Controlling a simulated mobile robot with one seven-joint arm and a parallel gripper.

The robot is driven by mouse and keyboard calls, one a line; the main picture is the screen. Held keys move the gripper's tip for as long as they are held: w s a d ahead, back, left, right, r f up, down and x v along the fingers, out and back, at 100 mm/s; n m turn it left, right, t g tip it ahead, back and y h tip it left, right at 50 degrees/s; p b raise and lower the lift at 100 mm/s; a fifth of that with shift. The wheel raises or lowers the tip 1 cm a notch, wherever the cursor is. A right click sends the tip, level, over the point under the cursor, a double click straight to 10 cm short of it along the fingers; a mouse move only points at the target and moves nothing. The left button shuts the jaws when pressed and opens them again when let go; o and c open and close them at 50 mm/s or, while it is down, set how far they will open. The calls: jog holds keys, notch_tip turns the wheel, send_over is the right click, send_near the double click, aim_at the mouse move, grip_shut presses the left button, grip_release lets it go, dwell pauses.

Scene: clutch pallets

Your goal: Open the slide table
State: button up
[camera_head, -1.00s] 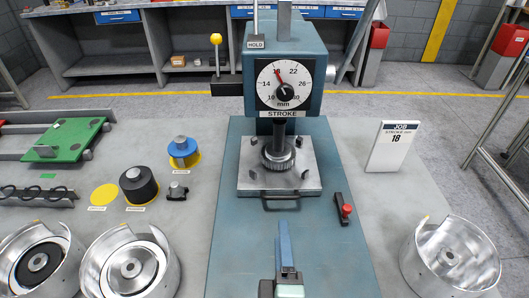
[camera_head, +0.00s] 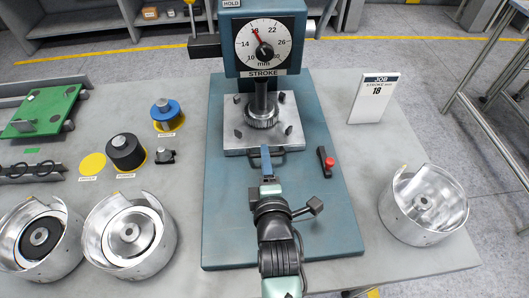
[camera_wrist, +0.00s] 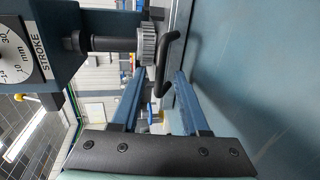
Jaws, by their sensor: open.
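The slide table (camera_head: 236,142) is a light metal plate under the press's spindle, on the blue-green base. Its black handle (camera_head: 281,160) sticks out from the front edge; it also shows in the wrist view (camera_wrist: 172,40) as a bent dark bar. My gripper (camera_head: 265,150) is at the handle, its blue fingers pointing toward the plate. In the wrist view my gripper (camera_wrist: 159,76) has its two fingers apart, with the end of the handle bar between or just ahead of the tips. I cannot tell whether they touch. The far finger is hidden in the head view.
The press head (camera_head: 264,45) with its stroke dial overhangs the plate. A red-button switch (camera_head: 326,162) sits on the base to the right, near a job card (camera_head: 371,100) reading 18. Metal housings (camera_head: 128,238) stand left and one right (camera_head: 424,205). The base's right front is clear.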

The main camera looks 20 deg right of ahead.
jog(key=shift+x, duration=1.3)
jog(key=shift+c, duration=0.2)
grip_shut()
dwell(0.4)
